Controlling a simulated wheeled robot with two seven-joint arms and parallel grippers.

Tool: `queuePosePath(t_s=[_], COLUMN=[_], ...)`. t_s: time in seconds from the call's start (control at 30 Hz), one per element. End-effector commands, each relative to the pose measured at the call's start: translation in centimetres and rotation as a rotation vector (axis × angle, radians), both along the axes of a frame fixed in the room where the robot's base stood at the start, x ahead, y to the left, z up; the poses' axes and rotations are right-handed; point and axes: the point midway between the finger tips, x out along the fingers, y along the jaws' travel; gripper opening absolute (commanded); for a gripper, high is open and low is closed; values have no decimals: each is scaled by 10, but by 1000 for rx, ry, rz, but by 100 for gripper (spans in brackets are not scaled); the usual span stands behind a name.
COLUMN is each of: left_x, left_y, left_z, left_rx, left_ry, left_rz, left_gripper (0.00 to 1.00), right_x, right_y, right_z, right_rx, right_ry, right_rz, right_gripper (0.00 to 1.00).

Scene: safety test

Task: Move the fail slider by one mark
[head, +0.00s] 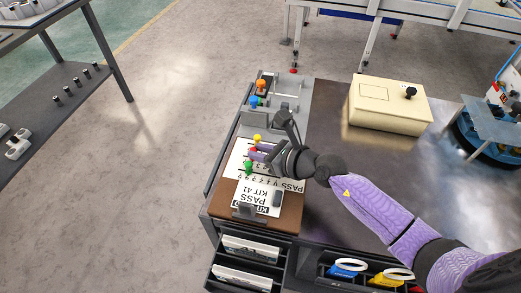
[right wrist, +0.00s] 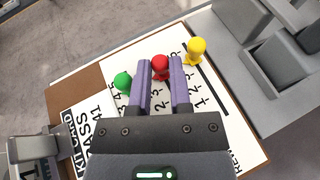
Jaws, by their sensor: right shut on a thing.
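A white sheet (right wrist: 90,122) with printed number scales and the words PASS and KIT 41 lies on a brown board (head: 289,222). Three knobs stand in a row on its scales: green (right wrist: 123,82), red (right wrist: 160,68) and yellow (right wrist: 196,50). The label telling which is the fail slider is not readable. My right gripper (right wrist: 160,65) is shut on the red knob, with one purple finger on each side. In the head view the right gripper (head: 259,152) reaches the knobs from the right and partly covers the sheet. My left gripper is not in view.
The green knob is close to one finger, the yellow one a little farther from the other. A grey fixture with orange (head: 261,84) and blue (head: 254,101) knobs stands behind. A cream box (head: 389,103) stands at right; the dark tabletop before it is clear.

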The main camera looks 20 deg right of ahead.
Motion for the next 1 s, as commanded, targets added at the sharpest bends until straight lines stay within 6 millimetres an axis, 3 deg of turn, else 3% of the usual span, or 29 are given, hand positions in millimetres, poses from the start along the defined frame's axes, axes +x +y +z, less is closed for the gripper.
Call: queuePosePath(t_s=[0.6, 1.0], left_x=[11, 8], left_y=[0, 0], left_z=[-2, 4], left_rx=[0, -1], left_ry=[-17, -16], left_rz=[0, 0], left_gripper=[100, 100], right_x=[0, -4], right_y=[0, -7], right_z=[0, 1], right_rx=[0, -1], right_ry=[-1, -1], right_rz=[-1, -1], right_gripper=[0, 0])
